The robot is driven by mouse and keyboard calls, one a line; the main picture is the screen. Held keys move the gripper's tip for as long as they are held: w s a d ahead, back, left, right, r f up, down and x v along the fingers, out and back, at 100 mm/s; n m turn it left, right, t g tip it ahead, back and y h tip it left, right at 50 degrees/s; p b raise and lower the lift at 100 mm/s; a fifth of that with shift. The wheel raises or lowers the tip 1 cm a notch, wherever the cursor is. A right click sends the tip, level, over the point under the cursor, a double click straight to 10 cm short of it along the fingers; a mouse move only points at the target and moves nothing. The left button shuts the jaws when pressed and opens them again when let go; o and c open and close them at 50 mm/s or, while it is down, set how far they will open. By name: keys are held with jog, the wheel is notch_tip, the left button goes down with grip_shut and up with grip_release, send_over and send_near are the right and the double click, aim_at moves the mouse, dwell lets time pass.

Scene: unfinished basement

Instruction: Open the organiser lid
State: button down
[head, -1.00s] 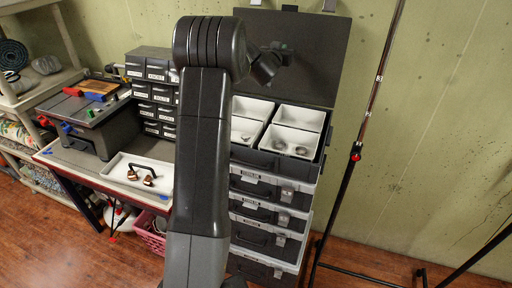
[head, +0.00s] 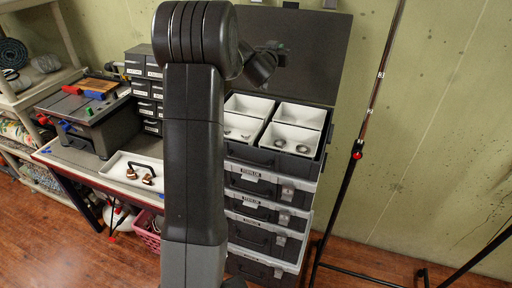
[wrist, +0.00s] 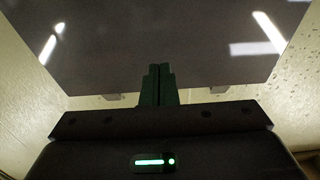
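The organiser is the top case of a stack. Its dark grey lid (head: 318,60) stands raised, roughly upright, behind the open tray (head: 292,158) with its white bins. My gripper (head: 278,54) is in front of the lid's inner face, well above the bins. In the wrist view the two dark green fingers (wrist: 158,70) are together with nothing visible between them. Their tips overlap the lid (wrist: 160,40) near its edge; whether they touch it I cannot tell. My arm hides the left part of the case and of the lid.
More cases (head: 268,214) are stacked under the organiser. A bench with a white tray (head: 118,172) and small drawers (head: 150,92) is to the left. A black pole stand (head: 352,170) is close on the right. Bare wall and floor lie beyond it.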

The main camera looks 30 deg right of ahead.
jog(key=r+v, duration=0.1)
jog(key=v, duration=1)
jog(key=shift+r+b, duration=0.25)
jog(key=shift+b, duration=0.05)
dwell(0.3)
jog(key=shift+a, duration=0.1)
jog(key=b+v, duration=0.1)
jog(key=v, duration=1.3)
jog(key=shift+b, duration=0.3)
jog(key=shift+f, duration=0.1)
jog(key=p+x, duration=0.1)
jog(key=x, duration=1.4)
jog(key=shift+p, duration=0.3)
jog(key=shift+s+a, duration=0.1)
jog(key=shift+s, duration=0.05)
